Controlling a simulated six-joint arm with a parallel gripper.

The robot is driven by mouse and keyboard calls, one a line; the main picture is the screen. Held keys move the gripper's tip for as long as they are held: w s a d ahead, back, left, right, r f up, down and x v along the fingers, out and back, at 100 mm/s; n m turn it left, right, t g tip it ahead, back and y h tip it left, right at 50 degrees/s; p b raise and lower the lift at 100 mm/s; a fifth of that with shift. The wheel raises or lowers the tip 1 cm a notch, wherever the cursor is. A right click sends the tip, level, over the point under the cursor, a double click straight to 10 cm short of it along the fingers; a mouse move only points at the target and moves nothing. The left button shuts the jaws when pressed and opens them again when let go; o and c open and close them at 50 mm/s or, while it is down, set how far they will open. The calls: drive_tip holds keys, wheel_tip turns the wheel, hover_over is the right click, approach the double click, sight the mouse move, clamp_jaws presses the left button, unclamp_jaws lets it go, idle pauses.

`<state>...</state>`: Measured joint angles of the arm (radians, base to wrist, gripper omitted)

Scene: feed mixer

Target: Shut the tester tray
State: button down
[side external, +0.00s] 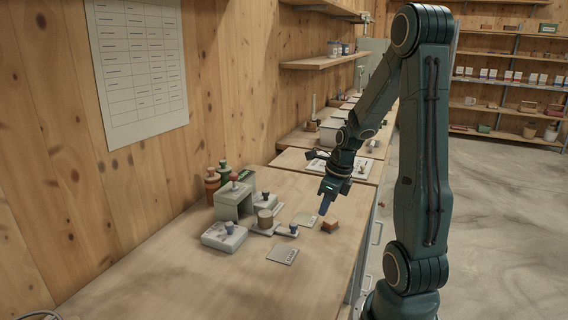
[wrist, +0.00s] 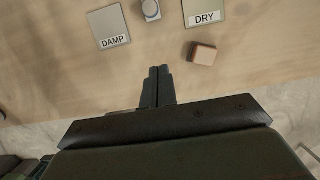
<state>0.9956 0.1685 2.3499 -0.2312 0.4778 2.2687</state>
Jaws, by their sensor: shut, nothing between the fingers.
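The tester (side external: 234,198) is a grey-green arched housing with a red-brown knob on top. A flat grey tray (side external: 268,230) sticks out of its front toward the right, so it looks open. A brown cylinder (side external: 265,218) stands on the tray. My gripper (side external: 323,210) is shut and empty. It points down above the bench, right of the knob and apart from it. Its fingertips show in the wrist view (wrist: 158,72).
A small brown block (side external: 331,226) lies close to my fingertips. A DAMP card (wrist: 109,27) and a DRY card (wrist: 204,13) lie flat nearby. A grey box with a knob (side external: 224,236) stands left of the tray. The bench front (side external: 120,290) is clear.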

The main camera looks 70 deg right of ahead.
sight(268, 214)
drive_tip(key=x, duration=0.6)
drive_tip(key=shift+f, duration=0.3)
drive_tip(key=shift+w, duration=2.05)
drive_tip(key=shift+w, duration=0.1)
drive_tip(key=w, duration=1.1)
drive_tip(key=shift+w, duration=0.1)
drive_tip(key=shift+r, duration=0.1)
